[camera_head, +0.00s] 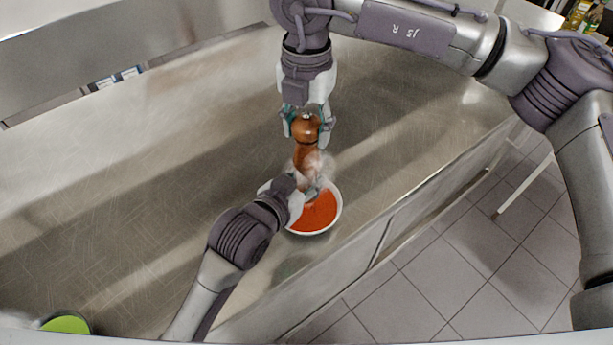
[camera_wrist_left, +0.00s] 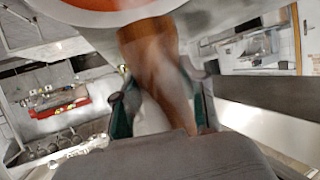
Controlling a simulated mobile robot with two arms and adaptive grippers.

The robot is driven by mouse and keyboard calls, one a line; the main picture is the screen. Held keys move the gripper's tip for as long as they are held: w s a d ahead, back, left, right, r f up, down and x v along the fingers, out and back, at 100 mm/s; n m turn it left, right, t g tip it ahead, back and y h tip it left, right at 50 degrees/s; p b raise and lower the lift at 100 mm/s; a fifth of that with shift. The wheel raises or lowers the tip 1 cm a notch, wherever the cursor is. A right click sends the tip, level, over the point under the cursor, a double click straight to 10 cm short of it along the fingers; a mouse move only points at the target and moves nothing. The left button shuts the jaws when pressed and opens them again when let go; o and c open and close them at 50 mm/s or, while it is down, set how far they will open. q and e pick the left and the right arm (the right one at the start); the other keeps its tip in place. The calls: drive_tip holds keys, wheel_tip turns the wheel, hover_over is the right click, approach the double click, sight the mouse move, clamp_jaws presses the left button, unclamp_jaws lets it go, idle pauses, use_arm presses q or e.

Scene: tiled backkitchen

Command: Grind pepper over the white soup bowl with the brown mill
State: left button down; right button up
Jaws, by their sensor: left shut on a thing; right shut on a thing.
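The brown mill (camera_head: 306,155) is wooden and held above the steel counter in the head view. The white soup bowl (camera_head: 336,217), filled with red soup, stands below it, partly hidden by my left gripper. My right gripper (camera_head: 305,128) is shut on the mill's upper part from above. My left gripper (camera_head: 307,185) is shut on the mill's lower part, beside and above the bowl. In the left wrist view the mill (camera_wrist_left: 153,60) lies between the fingers of my left gripper (camera_wrist_left: 163,105). A whitish haze surrounds the mill's lower part.
A bowl with green contents (camera_head: 66,323) stands at the lower left of the head view. The steel counter (camera_head: 130,180) is mostly clear on the left. Its front edge drops to the tiled floor (camera_head: 450,260) on the right. Bottles (camera_head: 580,15) stand at the far upper right.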

drive_tip(key=m, duration=0.4)
drive_tip(key=shift+m, duration=0.3)
drive_tip(key=m, duration=0.3)
drive_tip(key=o, duration=1)
drive_tip(key=shift+r, duration=3.5)
